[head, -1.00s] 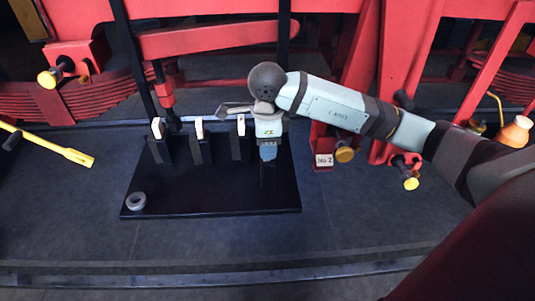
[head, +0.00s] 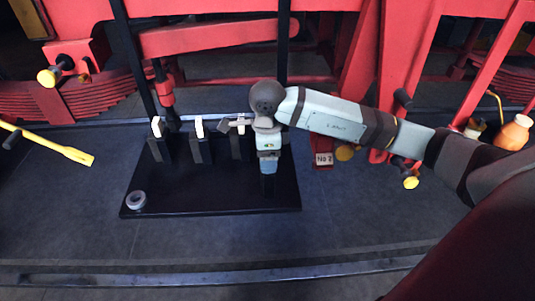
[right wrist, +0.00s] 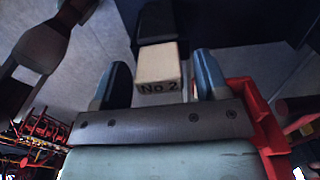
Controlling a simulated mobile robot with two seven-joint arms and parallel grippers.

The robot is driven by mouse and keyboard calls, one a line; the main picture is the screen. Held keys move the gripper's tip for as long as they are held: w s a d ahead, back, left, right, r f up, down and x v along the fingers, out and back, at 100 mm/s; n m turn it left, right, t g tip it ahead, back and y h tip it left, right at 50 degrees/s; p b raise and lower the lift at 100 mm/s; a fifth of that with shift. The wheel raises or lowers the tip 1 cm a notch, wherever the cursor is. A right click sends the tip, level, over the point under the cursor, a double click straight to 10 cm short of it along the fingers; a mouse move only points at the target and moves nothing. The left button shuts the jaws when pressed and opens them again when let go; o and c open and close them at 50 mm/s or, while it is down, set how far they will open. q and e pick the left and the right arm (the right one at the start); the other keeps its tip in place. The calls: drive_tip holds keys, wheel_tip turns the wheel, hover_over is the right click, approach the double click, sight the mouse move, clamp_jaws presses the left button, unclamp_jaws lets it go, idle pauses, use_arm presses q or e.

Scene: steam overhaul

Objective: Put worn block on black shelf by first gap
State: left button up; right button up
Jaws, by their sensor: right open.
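The black shelf (head: 215,203) lies on the floor with a row of upright black posts. Pale blocks show at the tops of the left posts, one at the far left (head: 157,127) and one beside it (head: 199,128); the third is partly hidden. My right gripper (head: 268,168) points down at the rightmost post, open. In the right wrist view a cream block (right wrist: 157,64) marked "No 2" sits between its spread fingers (right wrist: 160,85), apart from both. In the head view this block is hidden by my gripper. I cannot tell which block is worn. My left gripper is not in view.
A grey ring (head: 136,200) lies on the shelf's front left corner. A small "No 2" plate (head: 323,160) stands by the red frame (head: 215,38) to the right. A yellow bar (head: 60,148) lies at left. The floor in front of the shelf is clear.

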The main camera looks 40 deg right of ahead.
drive_tip(key=shift+r, duration=0.15)
wheel_tip(320, 180, up, 11)
drive_tip(key=s+a+f+m+y, duration=0.2)
drive_tip(key=s+a+m+y, duration=0.2)
drive_tip(key=a+y, duration=0.65)
drive_tip(key=s+a+f+m+y, duration=0.3)
drive_tip(key=a+m+y, duration=0.1)
drive_tip(key=a+y, duration=0.65)
drive_tip(key=w+d+f+m+t+h, duration=0.1)
drive_tip(key=d+f+m+t+h, duration=0.2)
drive_tip(key=f+m+t+h, duration=0.8)
drive_tip(key=d+f+m+t+h, duration=0.1)
drive_tip(key=d+f+m+t, duration=0.35)
drive_tip(key=m, duration=1.25)
drive_tip(key=s+d+f+m+g+h, duration=0.2)
drive_tip(key=s+f+m+g+h, duration=0.35)
drive_tip(key=s+f+m, duration=0.8)
wheel_tip(320, 180, up, 6)
drive_tip(key=w+n+p, duration=0.1)
drive_tip(key=n+p, duration=0.4)
drive_tip(key=p, duration=0.3)
drive_tip(key=shift+r+t+p, duration=0.25)
drive_tip(key=shift+t+p, duration=0.15)
